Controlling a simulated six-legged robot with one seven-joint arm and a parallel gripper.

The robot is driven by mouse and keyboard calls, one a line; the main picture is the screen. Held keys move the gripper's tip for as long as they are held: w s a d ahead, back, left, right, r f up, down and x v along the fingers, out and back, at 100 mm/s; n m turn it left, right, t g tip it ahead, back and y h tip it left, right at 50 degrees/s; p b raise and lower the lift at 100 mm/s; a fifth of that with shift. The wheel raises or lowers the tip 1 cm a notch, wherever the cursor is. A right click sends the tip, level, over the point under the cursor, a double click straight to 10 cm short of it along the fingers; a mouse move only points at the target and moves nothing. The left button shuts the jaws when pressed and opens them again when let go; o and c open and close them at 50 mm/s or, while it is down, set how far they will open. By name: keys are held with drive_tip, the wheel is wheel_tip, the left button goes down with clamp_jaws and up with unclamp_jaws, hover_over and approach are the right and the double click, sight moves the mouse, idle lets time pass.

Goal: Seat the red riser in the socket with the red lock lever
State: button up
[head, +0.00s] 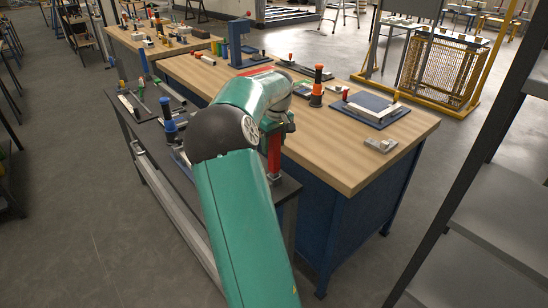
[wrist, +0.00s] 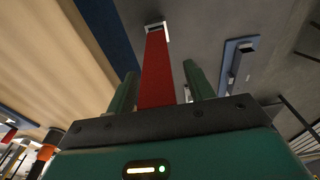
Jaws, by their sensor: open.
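The red riser (wrist: 157,70) stands between the two green fingers of my gripper (wrist: 161,72) in the wrist view, with a visible gap on each side. My gripper is open. The riser's far end meets a small pale metal piece (wrist: 155,27); I cannot tell whether this is the socket or how deep the riser sits. In the head view the red riser (head: 273,158) shows upright below my gripper (head: 277,126), over the dark narrow bench. My arm hides part of that bench. I cannot make out the red lock lever.
A wooden workbench (head: 400,140) stands beside the dark bench (head: 288,189). It bears an orange-and-black post (head: 317,88) and a blue plate (head: 369,108). Blue-based parts (head: 167,113) stand on the dark bench at left. Grey shelving (head: 500,225) stands at right.

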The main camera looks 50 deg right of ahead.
drive_tip(key=shift+f, duration=0.1)
clamp_jaws()
idle(0.3)
